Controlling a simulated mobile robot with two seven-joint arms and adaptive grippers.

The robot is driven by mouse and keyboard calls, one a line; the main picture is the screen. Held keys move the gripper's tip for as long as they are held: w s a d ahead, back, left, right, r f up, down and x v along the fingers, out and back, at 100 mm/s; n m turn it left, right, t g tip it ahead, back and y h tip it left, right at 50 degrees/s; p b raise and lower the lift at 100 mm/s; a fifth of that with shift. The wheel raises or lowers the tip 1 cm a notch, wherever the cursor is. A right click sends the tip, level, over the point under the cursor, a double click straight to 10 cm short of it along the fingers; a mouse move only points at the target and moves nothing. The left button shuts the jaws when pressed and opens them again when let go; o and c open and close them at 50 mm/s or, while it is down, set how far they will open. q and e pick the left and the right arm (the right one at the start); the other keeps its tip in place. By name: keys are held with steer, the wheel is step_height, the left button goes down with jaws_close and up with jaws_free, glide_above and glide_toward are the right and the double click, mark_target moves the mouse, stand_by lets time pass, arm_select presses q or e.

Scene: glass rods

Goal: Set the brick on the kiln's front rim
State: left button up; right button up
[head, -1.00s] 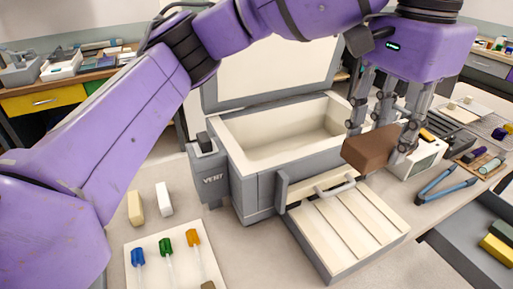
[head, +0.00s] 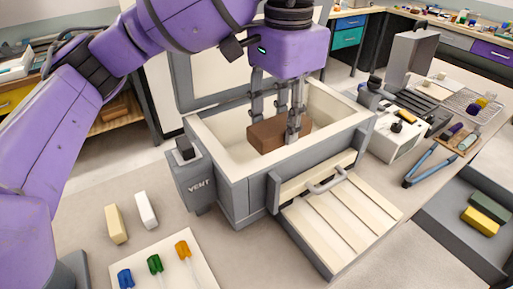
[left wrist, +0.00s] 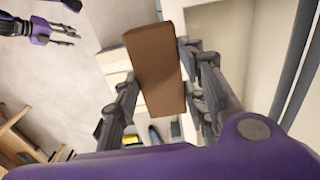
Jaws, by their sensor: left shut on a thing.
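The brown brick (head: 266,136) is in my left gripper (head: 277,128), whose grey fingers are shut on it. In the head view the brick shows over the kiln's open chamber, just behind the front rim (head: 250,163). How high it is above the rim is hard to tell. In the left wrist view the brick (left wrist: 154,70) sits tilted between the fingers (left wrist: 160,95). The grey kiln (head: 238,195) has its lid (head: 215,95) raised at the back. My right gripper (left wrist: 45,28) shows only in the left wrist view, at the top left, empty with its fingers apart.
A slatted cream panel with a handle (head: 340,222) juts out before the kiln. The vent box (head: 192,180) is on its left side. Blue tongs (head: 430,165) lie to the right. Two pale blocks (head: 146,209) and coloured-handled tools (head: 155,264) lie at front left.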

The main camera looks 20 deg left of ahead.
arm_select(q)
glide_above(258, 165)
step_height(258, 165, down, 5)
steer(key=shift+d+r, duration=0.1)
steer(key=shift+d, duration=0.05)
steer(key=shift+f, duration=1.9)
steer(key=o, duration=1.3)
step_height(258, 165, up, 12)
steer(key=shift+r, duration=0.15)
